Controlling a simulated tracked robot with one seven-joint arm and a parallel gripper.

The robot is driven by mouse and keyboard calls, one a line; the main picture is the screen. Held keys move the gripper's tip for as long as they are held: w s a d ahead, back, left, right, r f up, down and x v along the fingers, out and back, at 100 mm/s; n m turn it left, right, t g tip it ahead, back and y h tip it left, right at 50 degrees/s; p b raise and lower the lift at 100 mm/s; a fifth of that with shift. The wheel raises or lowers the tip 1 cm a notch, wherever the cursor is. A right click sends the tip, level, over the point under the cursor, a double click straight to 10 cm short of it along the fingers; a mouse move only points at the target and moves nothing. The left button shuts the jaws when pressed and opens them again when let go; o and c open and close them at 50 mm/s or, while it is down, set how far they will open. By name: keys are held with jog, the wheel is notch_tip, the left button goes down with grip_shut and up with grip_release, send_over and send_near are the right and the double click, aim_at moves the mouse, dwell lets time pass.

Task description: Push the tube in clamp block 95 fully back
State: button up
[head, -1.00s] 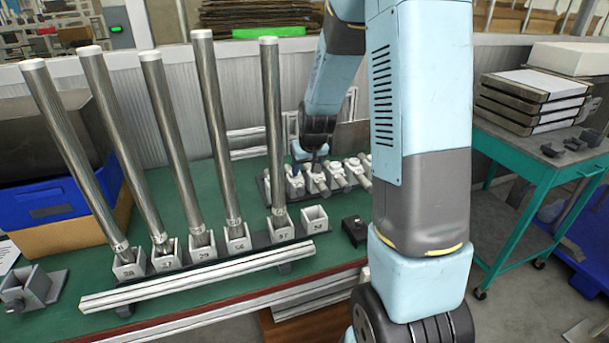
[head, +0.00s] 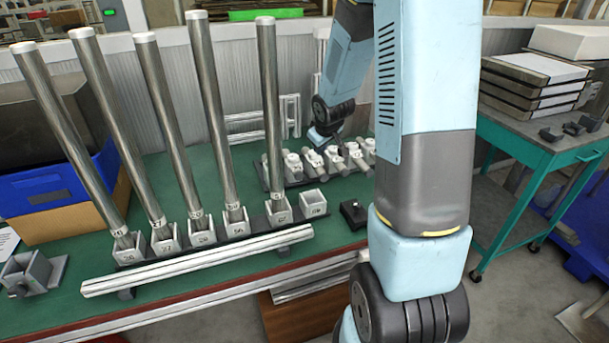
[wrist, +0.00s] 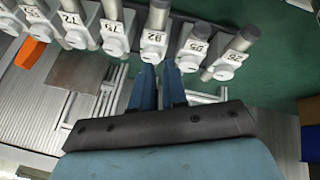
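A row of pale clamp blocks (head: 333,158) holding short grey tubes sits on the bench's far side in the head view. In the wrist view the labels look upside down and are hard to read. The block right of centre (wrist: 194,52) seems to be 95, with its tube (wrist: 202,30) pointing up and right. My gripper (wrist: 159,68) has two blue fingers with a narrow gap between them, and no object shows in it. The fingertips are just below the neighbouring central block (wrist: 153,46), left of the 95 block. In the head view my gripper (head: 322,138) is above the row.
Several tall steel tubes (head: 213,115) lean or stand in numbered holders at the bench's front left, behind an aluminium rail (head: 200,262). A small black block (head: 353,214) lies right of them. A flat brown plate (wrist: 77,72) lies left of my fingers in the wrist view.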

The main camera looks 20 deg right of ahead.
jog(key=n, duration=0.1)
jog(key=d+n, duration=0.1)
jog(key=shift+d+f+n+t, duration=0.25)
jog(key=shift+d+n+t, duration=0.05)
jog(key=shift+n+t, duration=0.1)
grip_shut()
jog(key=s+a+f+n+g+y, duration=0.1)
jog(key=s+a+f+n+y, duration=0.25)
jog(key=s+n+y, duration=0.5)
jog(key=w+a+f+h, duration=0.1)
jog(key=w+f, duration=0.1)
jog(key=w+a+f+h, duration=0.1)
jog(key=w+f, duration=0.1)
jog(key=f, duration=0.1)
jog(key=w+a+f+n+h, duration=0.1)
jog(key=w+f, duration=0.1)
jog(key=f, duration=0.1)
jog(key=w, duration=0.3)
jog(key=shift+w, duration=0.45)
